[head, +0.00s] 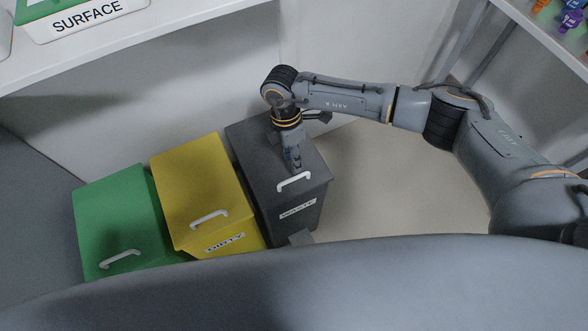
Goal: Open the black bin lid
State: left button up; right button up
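The black bin (297,229) stands at the right end of a row of three bins, with a "WASTE" label on its front. Its lid (250,138) lies flat and looks closed. A white handle (294,182) sits near the lid's front edge. My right gripper (293,166) points down over the lid, just behind the handle. The handle is visible in front of the fingertips; I cannot tell whether they touch it. The fingers are small and dark against the lid, so their opening is unclear. My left gripper is not in view.
A yellow bin (195,180) labelled "DIRTY" stands close to the left of the black bin, and a green bin (115,220) stands farther left. A white shelf (150,42) overhangs the bins at the back. Floor (390,190) is clear right of the black bin.

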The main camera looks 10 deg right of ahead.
aim_at(295, 177)
jog(key=f, duration=0.3)
jog(key=s+f, duration=0.1)
jog(key=f, duration=0.2)
jog(key=shift+s+d, duration=0.1)
jog(key=shift+d, duration=0.05)
jog(key=shift+r, duration=0.1)
grip_shut()
